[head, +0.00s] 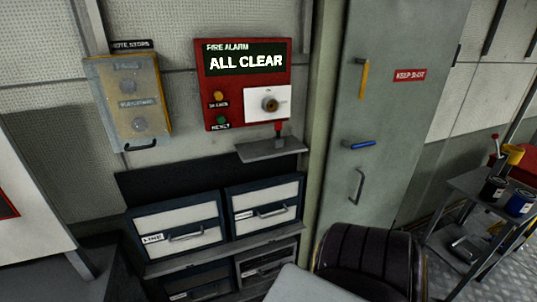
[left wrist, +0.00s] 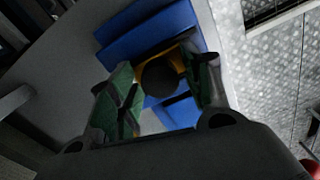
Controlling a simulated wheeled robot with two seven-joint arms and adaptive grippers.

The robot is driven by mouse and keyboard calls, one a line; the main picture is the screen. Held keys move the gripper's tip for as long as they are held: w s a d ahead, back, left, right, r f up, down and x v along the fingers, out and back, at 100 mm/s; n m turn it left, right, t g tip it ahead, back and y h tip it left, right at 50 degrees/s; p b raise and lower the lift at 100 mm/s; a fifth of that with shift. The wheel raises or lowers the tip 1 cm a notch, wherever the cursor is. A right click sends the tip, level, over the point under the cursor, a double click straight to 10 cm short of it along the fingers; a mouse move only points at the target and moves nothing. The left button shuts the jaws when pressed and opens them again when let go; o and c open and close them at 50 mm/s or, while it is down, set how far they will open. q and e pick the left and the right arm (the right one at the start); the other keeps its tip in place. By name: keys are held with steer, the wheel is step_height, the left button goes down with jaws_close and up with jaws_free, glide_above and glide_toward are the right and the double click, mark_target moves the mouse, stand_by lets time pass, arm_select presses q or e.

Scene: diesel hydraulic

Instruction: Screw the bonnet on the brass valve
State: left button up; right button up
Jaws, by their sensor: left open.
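In the left wrist view my left gripper (left wrist: 162,92) is open, its two green-padded fingers spread apart. A dark round knob-like part (left wrist: 160,76) with a yellow-orange piece (left wrist: 183,46) behind it shows between the fingers. I cannot tell whether these belong to the brass valve or its bonnet, or whether the fingers touch them. Blue flat-sided shapes (left wrist: 150,32) lie behind them. I cannot clearly identify the valve or bonnet in the head view. Neither gripper shows in the head view.
The head view shows a fire alarm panel (head: 246,86), a small shelf (head: 272,149), drawers (head: 178,228), a grey locker (head: 400,110) and a dark ribbed chair-like back (head: 370,262). A cart (head: 470,185) with cans stands at right. Patterned metal flooring (left wrist: 270,70) shows in the wrist view.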

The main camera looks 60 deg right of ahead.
arm_select(q)
steer(key=shift+n, duration=12.2)
steer(key=c, duration=0.8)
